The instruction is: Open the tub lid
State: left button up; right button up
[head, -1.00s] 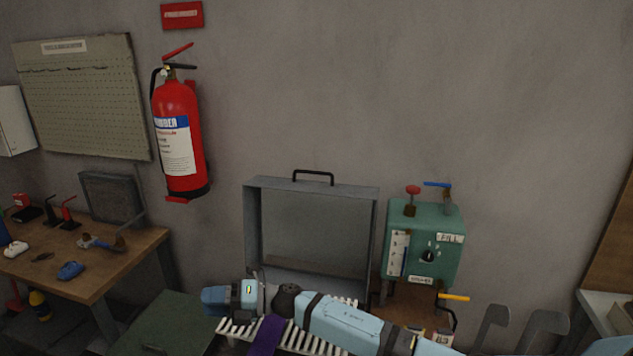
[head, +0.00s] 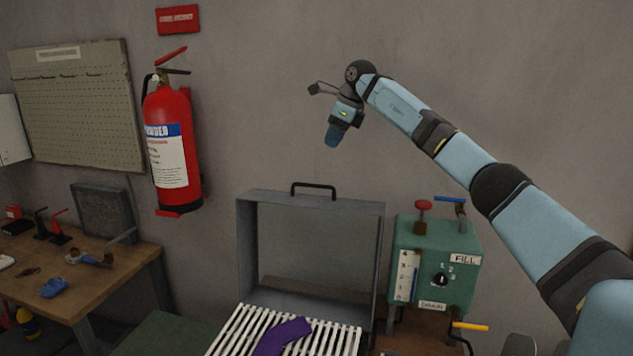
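The grey tub lid (head: 244,262) stands upright and open against the wall, its hollow inner side facing me. A black handle (head: 313,187) sits on its top edge. In front of it is a white slatted rack (head: 338,342) with a purple sock (head: 280,337) lying on it; the tub below is hidden. My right gripper (head: 331,138) is high above the lid, pointing down and apart from it. It looks empty, but its fingers overlap in this view, so I cannot tell how far apart they are. My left gripper is not in view.
A green control box (head: 467,250) with valves and a yellow-handled tap (head: 470,326) stands right of the lid. A red extinguisher (head: 186,110) hangs on the wall at left. A wooden bench (head: 130,265) with tools is at far left. The wall area around the gripper is clear.

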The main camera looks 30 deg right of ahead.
jog(key=p+x, duration=0.1)
jog(key=x, duration=1.2)
jog(key=shift+w+a+f, duration=0.1)
jog(key=shift+a+f, duration=0.05)
jog(key=shift+f, duration=0.2)
grip_shut()
